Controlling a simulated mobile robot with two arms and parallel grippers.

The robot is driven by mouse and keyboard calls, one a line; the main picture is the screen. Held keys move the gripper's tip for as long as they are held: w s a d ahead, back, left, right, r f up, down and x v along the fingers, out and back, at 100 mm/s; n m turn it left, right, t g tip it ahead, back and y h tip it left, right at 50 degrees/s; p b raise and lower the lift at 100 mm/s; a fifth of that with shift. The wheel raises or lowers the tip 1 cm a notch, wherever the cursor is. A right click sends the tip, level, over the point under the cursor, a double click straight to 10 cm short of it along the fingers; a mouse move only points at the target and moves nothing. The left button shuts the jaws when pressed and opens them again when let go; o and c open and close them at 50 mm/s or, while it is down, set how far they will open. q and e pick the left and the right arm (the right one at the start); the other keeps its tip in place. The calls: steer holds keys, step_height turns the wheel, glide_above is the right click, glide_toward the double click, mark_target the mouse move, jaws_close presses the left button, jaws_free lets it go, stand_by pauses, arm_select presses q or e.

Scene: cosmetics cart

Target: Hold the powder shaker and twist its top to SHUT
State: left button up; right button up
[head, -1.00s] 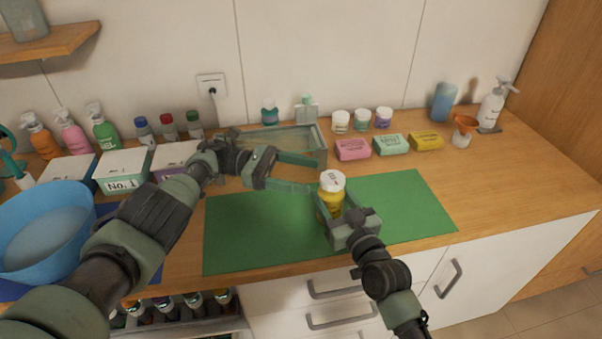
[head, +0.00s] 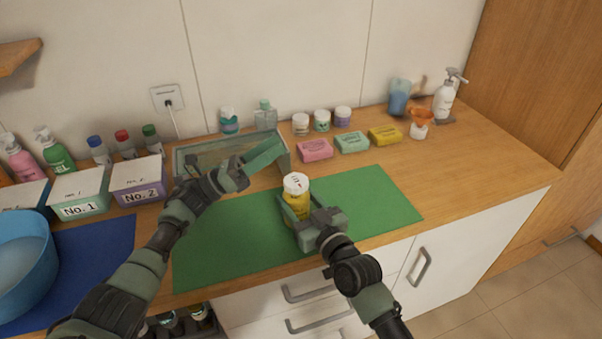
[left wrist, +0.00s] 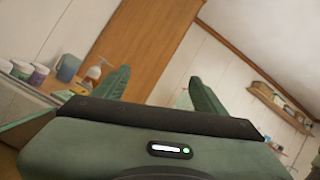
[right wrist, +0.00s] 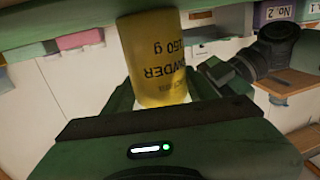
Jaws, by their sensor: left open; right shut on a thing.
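The powder shaker (head: 296,190) is a yellow bottle with a white top, upright over the green mat (head: 378,200). My right gripper (head: 298,212) is shut on its yellow body; the right wrist view shows the body with printed lettering (right wrist: 155,62) between the fingers. A small mark shows on the white top, too small to read. My left gripper (head: 262,158) is open and empty, up and to the left of the shaker, in front of the glass tray. The left wrist view shows its two fingers (left wrist: 150,92) spread with nothing between them.
The glass tray (head: 186,158) stands behind the mat. Pink (head: 315,149), mint (head: 352,142) and yellow (head: 385,135) soaps lie to the right of it. A blue bowl (head: 48,262) and labelled boxes (head: 80,208) are at left. The mat's right part is clear.

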arm_select(q)
step_height(320, 180, up, 2)
steer(key=a+n+t+y, duration=0.3)
steer(key=n+t+y, duration=0.2)
steer(key=n+t, duration=0.85)
steer(key=n+g+y, duration=0.6)
steer(key=n+y, duration=0.2)
steer(key=n, duration=1.8)
glide_toward(302, 174)
steer(key=shift+s+a+f+m, duration=0.25)
steer(key=shift+s+a+f, duration=0.1)
steer(key=shift+a, duration=0.05)
steer(key=shift+w+d+h, duration=0.2)
steer(key=shift+w+h, duration=0.1)
steer(key=x, duration=1.1)
steer(key=shift+a, duration=0.1)
steer(key=c, duration=1.4)
